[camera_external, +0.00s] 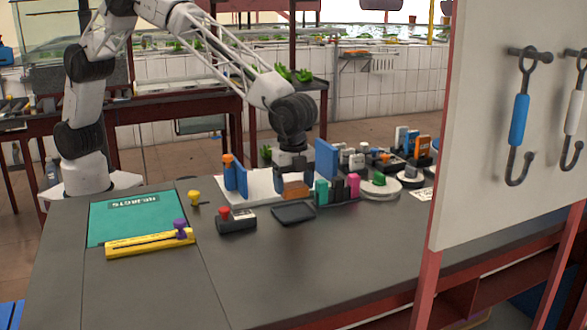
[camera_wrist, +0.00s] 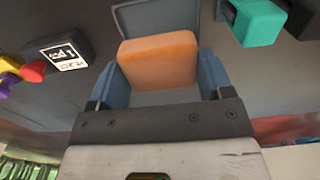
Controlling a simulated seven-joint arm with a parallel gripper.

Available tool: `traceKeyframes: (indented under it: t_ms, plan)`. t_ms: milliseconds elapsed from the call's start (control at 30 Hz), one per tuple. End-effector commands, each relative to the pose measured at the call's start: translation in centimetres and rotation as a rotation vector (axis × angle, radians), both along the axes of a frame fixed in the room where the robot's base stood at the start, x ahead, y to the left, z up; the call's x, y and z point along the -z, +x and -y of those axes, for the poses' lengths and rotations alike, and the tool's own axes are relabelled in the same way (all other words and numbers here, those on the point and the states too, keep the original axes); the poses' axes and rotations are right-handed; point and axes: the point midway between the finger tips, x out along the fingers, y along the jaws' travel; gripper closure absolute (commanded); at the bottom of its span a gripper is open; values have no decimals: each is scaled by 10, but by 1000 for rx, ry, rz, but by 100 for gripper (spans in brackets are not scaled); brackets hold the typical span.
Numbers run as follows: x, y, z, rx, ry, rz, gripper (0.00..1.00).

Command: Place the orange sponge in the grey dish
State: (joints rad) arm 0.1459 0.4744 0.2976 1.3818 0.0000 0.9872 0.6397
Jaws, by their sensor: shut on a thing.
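The orange sponge (camera_wrist: 160,48) is a rounded block held between the two blue-grey fingers of my gripper (camera_wrist: 160,76) in the wrist view. In the external view the sponge (camera_external: 295,190) shows below my wrist. The grey dish (camera_external: 293,212) is a shallow dark square on the table, just in front of the sponge. The dish (camera_wrist: 155,13) also shows in the wrist view, beyond the sponge and partly hidden by it. The gap between the sponge and the surface below it is hard to judge.
A dark block with a red knob (camera_external: 236,220) stands left of the dish. A rack with teal, black and pink items (camera_external: 337,189) stands close on the right. A blue upright panel (camera_external: 326,159) is behind. The table in front of the dish is clear.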

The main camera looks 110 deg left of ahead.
Motion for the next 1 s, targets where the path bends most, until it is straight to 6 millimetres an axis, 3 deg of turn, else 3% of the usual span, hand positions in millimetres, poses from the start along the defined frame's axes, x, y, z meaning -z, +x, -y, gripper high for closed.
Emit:
traceKeyframes:
  t_ms: [433, 967, 1000]
  plan:
    - [46, 0, 0, 0, 0, -1, 46]
    - [52, 0, 0, 0, 1, -1, 46]
    - [52, 0, 0, 0, 0, 0, 22]
